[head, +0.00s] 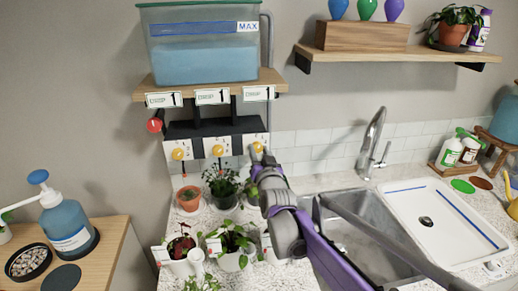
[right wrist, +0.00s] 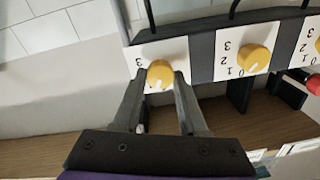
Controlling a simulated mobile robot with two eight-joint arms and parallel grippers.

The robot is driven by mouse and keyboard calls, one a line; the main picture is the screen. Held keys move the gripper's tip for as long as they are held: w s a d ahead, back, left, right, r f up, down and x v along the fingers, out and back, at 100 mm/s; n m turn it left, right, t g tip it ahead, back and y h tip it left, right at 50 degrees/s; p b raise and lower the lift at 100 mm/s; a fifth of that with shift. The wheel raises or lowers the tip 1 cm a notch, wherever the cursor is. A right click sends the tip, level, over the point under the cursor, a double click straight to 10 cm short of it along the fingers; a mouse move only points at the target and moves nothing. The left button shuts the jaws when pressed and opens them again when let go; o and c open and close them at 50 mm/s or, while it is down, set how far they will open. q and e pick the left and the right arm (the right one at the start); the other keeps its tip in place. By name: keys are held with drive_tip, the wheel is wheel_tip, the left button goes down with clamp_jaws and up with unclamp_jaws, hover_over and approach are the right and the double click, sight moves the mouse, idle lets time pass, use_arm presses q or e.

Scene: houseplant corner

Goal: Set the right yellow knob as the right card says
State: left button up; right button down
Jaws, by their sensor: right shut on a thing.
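The right yellow knob (head: 257,147) is the rightmost of three on white numbered plates under the tank shelf. My right gripper (head: 262,165) reaches up to it from below. In the right wrist view, which is turned over, the fingers (right wrist: 160,85) are shut on the sides of this knob (right wrist: 160,72). A "3" shows beside it; the fingers hide other marks, and I cannot tell its setting. My left gripper is not in view.
The middle yellow knob (head: 218,150) and left yellow knob (head: 178,153) sit alongside, with a red knob (head: 155,125) at upper left. A water tank (head: 200,55) stands above. Potted plants (head: 223,185) crowd below; a sink (head: 350,235) lies to the right.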

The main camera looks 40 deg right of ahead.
drive_tip(key=shift+m+p, duration=0.4)
drive_tip(key=shift+m, duration=0.9)
drive_tip(key=shift+c, duration=2.2)
unclamp_jaws()
drive_tip(key=shift+m, duration=0.3)
drive_tip(key=shift+s, duration=0.1)
drive_tip(key=v, duration=1)
drive_tip(key=shift+s+a, duration=0.25)
drive_tip(key=shift+s, duration=0.05)
drive_tip(key=shift+f, duration=0.15)
